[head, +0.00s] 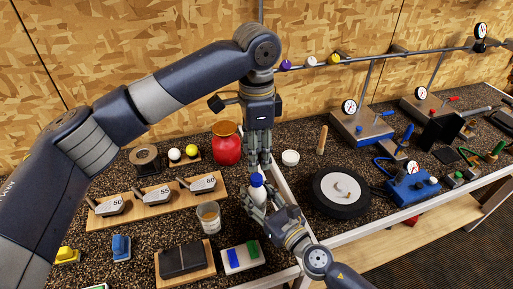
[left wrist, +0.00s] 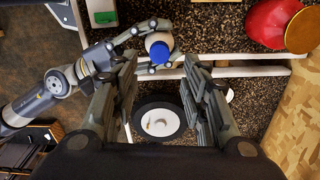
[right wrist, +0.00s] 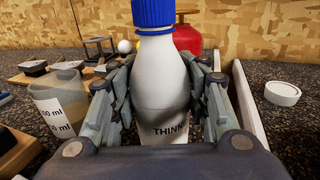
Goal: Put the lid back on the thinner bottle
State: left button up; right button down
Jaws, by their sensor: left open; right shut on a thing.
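The thinner bottle (right wrist: 160,95) is white, with black lettering reading "THINN". Its blue ribbed lid (right wrist: 154,12) sits on its neck; how tightly cannot be told. My right gripper (head: 257,202) is shut around the bottle's body and holds it upright. The blue lid also shows in the head view (head: 257,180) and the left wrist view (left wrist: 160,51). My left gripper (head: 259,163) points down, open and empty, a little above the lid. In the left wrist view the lid appears between and just beyond its fingertips, apart from them.
A red container (head: 227,148) stands left of my left gripper, and a white round item (head: 290,157) lies to its right. A measuring cup (head: 208,217) stands left of the bottle. A black wheel (head: 341,191) lies to the right. A white rail (head: 283,190) runs beside the bottle.

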aim_at(257, 177)
pick_arm(q)
jog(key=n, duration=0.6)
jog(key=shift+r, duration=0.25)
jog(key=shift+f, duration=4.05)
grip_shut()
